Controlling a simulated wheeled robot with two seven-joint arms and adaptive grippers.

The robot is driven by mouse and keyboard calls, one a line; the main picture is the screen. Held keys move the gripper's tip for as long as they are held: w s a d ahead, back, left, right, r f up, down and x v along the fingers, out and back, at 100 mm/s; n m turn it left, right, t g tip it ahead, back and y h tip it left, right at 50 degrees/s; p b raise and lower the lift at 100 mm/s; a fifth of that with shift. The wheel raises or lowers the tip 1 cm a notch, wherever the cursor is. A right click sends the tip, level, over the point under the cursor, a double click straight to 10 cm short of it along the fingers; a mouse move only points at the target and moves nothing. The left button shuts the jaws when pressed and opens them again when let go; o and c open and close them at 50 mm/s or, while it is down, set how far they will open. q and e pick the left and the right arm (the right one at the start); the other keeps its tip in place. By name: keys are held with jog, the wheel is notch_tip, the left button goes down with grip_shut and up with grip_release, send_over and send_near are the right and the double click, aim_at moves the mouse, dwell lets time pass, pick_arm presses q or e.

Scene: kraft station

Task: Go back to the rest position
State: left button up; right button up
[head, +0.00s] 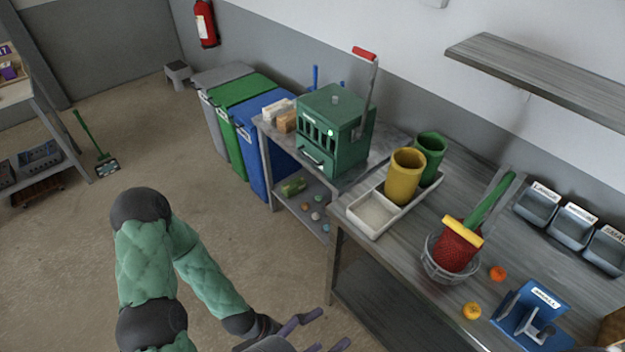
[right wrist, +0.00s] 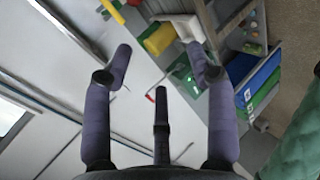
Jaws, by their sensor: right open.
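My right arm, in a green padded sleeve, comes up from the bottom of the head view. Its gripper (head: 322,331) is at the bottom edge, partly cut off, in front of the workbench and to the left of it. In the right wrist view the same gripper (right wrist: 160,72) has its purple fingers spread wide with nothing between them. The fingers are apart from the bench and its objects. My left gripper is not in view.
A green machine (head: 335,133) and bins (head: 243,100) stand behind.

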jog(key=w+f+m+g+y+b, duration=0.1)
jog(key=w+f+g+y, duration=0.2)
jog(key=f, duration=0.8)
jog(key=w+f+m+g+y+b, duration=0.1)
jog(key=f+g+y, duration=0.25)
jog(key=f, duration=0.75)
jog(key=w+f+m+g+y+b, duration=0.15)
jog(key=f+g, duration=0.35)
jog(key=f, duration=0.7)
jog(key=w+d+f+m+t+y, duration=0.2)
jog(key=d+f+m, duration=0.1)
jog(key=f, duration=0.4)
jog(key=w+d+f+m+t+y+b, duration=0.1)
jog(key=w+d+f+m+t+y, duration=0.1)
jog(key=f, duration=0.6)
jog(key=w+d+m, duration=0.1)
jog(key=d+m, duration=0.1)
jog(key=d, duration=0.1)
jog(key=shift+w+d+f+y, duration=0.15)
jog(key=shift+w+d+y, duration=0.05)
jog(key=shift+d+y, duration=0.2)
